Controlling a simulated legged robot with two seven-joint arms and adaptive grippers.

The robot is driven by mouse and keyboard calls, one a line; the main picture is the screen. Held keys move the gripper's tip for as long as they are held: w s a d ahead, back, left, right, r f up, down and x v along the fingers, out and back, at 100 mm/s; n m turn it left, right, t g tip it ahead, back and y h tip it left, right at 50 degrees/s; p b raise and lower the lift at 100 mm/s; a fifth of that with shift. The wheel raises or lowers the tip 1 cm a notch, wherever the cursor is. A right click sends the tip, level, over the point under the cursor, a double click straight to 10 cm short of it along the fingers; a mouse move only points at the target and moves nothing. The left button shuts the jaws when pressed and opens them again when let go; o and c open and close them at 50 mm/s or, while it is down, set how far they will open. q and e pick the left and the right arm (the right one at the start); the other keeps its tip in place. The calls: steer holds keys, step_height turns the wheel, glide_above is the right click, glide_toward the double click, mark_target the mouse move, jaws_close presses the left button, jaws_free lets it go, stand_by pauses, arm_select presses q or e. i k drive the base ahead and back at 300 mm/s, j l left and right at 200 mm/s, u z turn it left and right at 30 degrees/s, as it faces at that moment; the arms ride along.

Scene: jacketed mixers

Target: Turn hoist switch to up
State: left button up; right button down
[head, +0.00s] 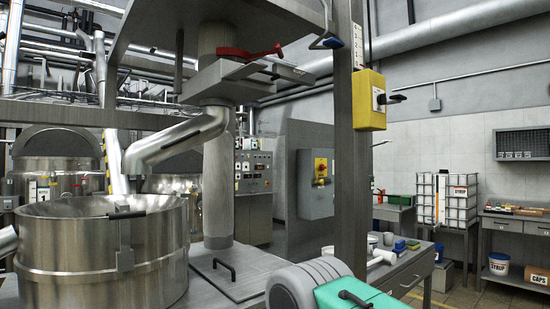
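A yellow switch box (369,112), which looks like the hoist switch, is fixed to a grey upright post (347,200) right of centre in the head view. A black lever handle (391,99) sticks out of its front plate toward the right. The markings on the plate are too small to read. Neither of my grippers shows in the head view, so I cannot tell their state.
A steel mixing vessel (95,255) stands at lower left under a bent pipe (180,142). A red-handled valve (250,53) sits above. A green and grey machine housing (345,294) is low in front. A grey cabinet (309,190) carries another yellow panel with a red switch (320,168).

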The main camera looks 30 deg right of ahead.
mark_target(382, 99)
steer(key=z, duration=1.6)
steer(key=i+l, duration=0.15)
steer(key=l, duration=0.2)
steer(key=i+l, duration=0.15)
steer(key=l, duration=0.2)
steer(key=i+l+u, duration=0.1)
steer(key=l, duration=0.3)
steer(key=i+l, duration=0.4)
steer(key=l, duration=0.3)
